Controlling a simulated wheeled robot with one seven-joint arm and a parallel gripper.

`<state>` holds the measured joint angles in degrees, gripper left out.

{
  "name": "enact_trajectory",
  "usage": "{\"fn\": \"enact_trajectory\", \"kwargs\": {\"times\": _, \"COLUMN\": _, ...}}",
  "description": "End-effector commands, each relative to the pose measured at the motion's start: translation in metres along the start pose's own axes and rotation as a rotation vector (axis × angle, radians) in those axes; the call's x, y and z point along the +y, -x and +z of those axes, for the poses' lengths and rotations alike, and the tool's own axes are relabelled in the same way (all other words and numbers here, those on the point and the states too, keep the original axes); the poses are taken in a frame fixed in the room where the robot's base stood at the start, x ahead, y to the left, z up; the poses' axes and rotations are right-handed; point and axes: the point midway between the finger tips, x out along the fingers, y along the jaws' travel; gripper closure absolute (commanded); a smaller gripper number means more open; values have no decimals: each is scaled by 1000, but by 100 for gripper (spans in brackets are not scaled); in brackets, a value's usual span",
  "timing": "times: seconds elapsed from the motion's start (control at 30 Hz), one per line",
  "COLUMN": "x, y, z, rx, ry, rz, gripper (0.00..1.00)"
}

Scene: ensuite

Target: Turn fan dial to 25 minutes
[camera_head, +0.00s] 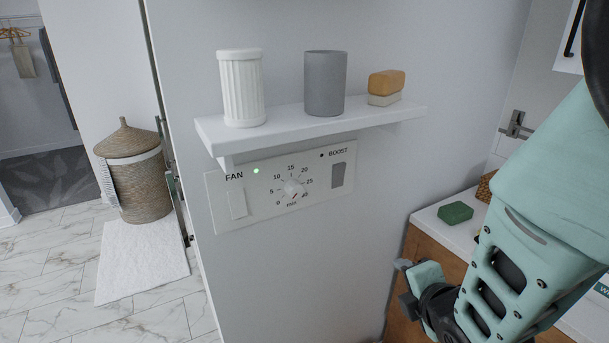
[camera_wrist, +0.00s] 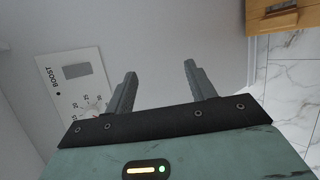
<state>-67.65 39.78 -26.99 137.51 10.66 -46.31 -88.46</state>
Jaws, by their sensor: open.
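The fan panel (camera_head: 225,213) is a white plate on the wall under a shelf. Its round white dial (camera_head: 293,188) sits mid-panel, ringed by minute marks from 0 up. A red mark shows on the dial's lower right side, near the top-end numbers; the exact setting is too small to read. My gripper (camera_head: 404,284) is low and to the right of the panel, apart from it. In the wrist view the two fingers (camera_wrist: 160,68) are spread with nothing between them. The panel (camera_wrist: 75,88) lies left of them there, with the dial (camera_wrist: 97,106) partly hidden.
A white shelf (camera_head: 300,129) juts out just above the panel, holding a ribbed white cup (camera_head: 241,90), a grey cup (camera_head: 325,84) and stacked soaps (camera_head: 386,84). Wall below the panel is clear.

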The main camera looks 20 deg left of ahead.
Motion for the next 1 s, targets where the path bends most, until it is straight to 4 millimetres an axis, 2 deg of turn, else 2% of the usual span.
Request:
{"fn": "enact_trajectory", "kwargs": {"times": 0.03, "x": 20, "y": 0, "z": -13, "rx": -5, "ry": 208, "rz": 102, "gripper": 45}}
{"fn": "enact_trajectory", "kwargs": {"times": 0.1, "x": 45, "y": 1, "z": -27, "rx": -33, "ry": 469, "rz": 250, "gripper": 45}}
{"fn": "enact_trajectory", "kwargs": {"times": 0.2, "x": 77, "y": 12, "z": -52, "rx": -81, "ry": 775, "rz": 442, "gripper": 45}}
{"fn": "enact_trajectory", "kwargs": {"times": 0.33, "x": 104, "y": 28, "z": -80, "rx": -141, "ry": 1028, "rz": 620, "gripper": 45}}
{"fn": "enact_trajectory", "kwargs": {"times": 0.43, "x": 114, "y": 35, "z": -90, "rx": -170, "ry": 1117, "rz": 690, "gripper": 45}}
{"fn": "enact_trajectory", "kwargs": {"times": 0.57, "x": 122, "y": 30, "z": -95, "rx": -181, "ry": 1143, "rz": 713, "gripper": 45}}
{"fn": "enact_trajectory", "kwargs": {"times": 1.0, "x": 171, "y": -36, "z": -113, "rx": -179, "ry": 1137, "rz": 709, "gripper": 45}}
